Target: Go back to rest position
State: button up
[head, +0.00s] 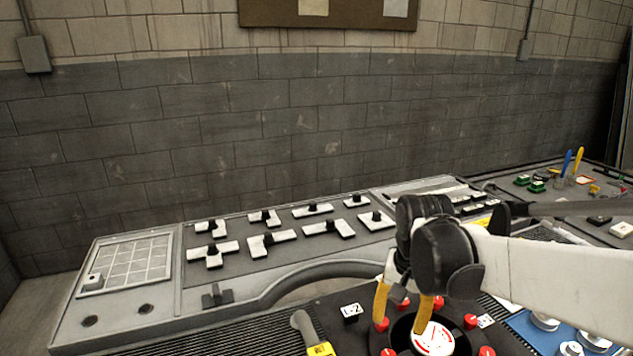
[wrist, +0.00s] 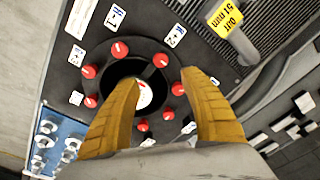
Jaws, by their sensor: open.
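My gripper (head: 404,304) has two yellow fingers and points down over a round black fixture ringed with red knobs. In the wrist view my gripper (wrist: 162,105) is open, its fingers spread apart with nothing between them. The black ring (wrist: 122,70) lies below and between the fingers, with a white and red disc (wrist: 145,95) at its centre. The disc also shows in the head view (head: 432,340), partly behind a finger. I cannot tell the exact height of the fingertips above the ring.
White tiles with black knobs (head: 268,243) lie on the grey bench at the left, beside a grid panel (head: 125,262). A grey handle with a yellow label (head: 320,349) stands left of the ring. A blue tray (head: 545,335) with silver parts is at right. The brick wall stands behind.

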jog(key=s+r+n+t, duration=0.3)
jog(key=s+t, duration=0.3)
jog(key=s, duration=0.5)
jog(key=shift+s+r+n, duration=0.2)
jog(key=shift+r+n, duration=0.2)
jog(key=shift+n, duration=0.5)
